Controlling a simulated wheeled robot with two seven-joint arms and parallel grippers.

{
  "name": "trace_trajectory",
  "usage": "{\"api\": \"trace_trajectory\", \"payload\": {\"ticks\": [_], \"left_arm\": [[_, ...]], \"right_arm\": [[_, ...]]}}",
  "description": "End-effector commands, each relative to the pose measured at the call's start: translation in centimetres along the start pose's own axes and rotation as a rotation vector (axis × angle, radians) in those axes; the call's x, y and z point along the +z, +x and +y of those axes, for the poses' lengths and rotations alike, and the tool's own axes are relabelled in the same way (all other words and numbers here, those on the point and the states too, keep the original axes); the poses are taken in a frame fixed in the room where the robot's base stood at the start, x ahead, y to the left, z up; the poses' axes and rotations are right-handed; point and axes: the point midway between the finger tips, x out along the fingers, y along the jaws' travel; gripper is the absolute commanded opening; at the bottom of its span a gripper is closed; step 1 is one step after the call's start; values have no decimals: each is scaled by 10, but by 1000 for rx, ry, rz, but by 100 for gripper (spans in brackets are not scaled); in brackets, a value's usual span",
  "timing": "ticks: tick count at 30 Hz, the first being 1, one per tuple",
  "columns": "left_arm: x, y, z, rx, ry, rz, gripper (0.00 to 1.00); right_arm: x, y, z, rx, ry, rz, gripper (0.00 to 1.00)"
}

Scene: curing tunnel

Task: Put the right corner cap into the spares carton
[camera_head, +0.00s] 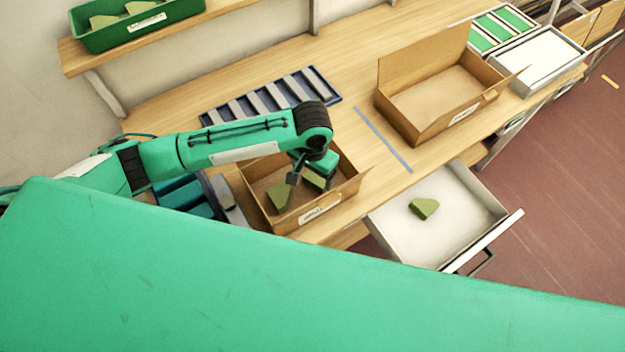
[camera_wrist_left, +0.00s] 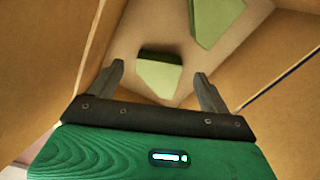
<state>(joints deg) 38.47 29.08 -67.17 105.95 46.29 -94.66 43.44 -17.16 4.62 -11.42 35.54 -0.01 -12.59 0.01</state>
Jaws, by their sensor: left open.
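A small open cardboard carton (camera_head: 345,193) with a white label holds two olive-green corner caps, a left one (camera_head: 279,196) and a right one (camera_head: 314,180). My left gripper (camera_head: 311,176) is open and points down into this carton, over the right cap. In the left wrist view, one cap (camera_wrist_left: 160,76) lies between and beyond the open fingertips (camera_wrist_left: 160,72), apart from them. Another cap (camera_wrist_left: 214,18) lies farther up and right. A larger open carton (camera_head: 435,98), also labelled, looks empty. The label writing is too small to read. My right gripper is out of view.
An open white drawer (camera_head: 460,225) holds another green cap (camera_head: 424,208). A blue slotted rack (camera_head: 270,96) lies behind the small carton. A green bin (camera_head: 165,20) with caps sits on the shelf.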

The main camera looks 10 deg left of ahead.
Motion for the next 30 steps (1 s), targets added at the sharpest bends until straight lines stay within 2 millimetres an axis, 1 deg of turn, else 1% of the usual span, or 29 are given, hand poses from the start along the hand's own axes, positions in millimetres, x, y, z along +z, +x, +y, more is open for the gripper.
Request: {"api": "trace_trajectory", "payload": {"ticks": [1, 6, 9, 12, 17, 30], "left_arm": [[-1, -9, 0, 1, 0, 5, 80], [-1, -43, 0, 1, 1, 3, 80], [-1, -58, 0, 1, 0, 3, 80], [0, -67, 0, 1, 1, 1, 80], [0, -72, 0, 0, 0, 0, 80], [0, -72, 0, 0, 0, 0, 80]], "right_arm": [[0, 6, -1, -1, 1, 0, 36], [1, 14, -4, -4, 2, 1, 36], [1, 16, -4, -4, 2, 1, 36], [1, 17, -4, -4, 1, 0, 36], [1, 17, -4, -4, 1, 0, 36], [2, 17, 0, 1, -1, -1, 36]]}}
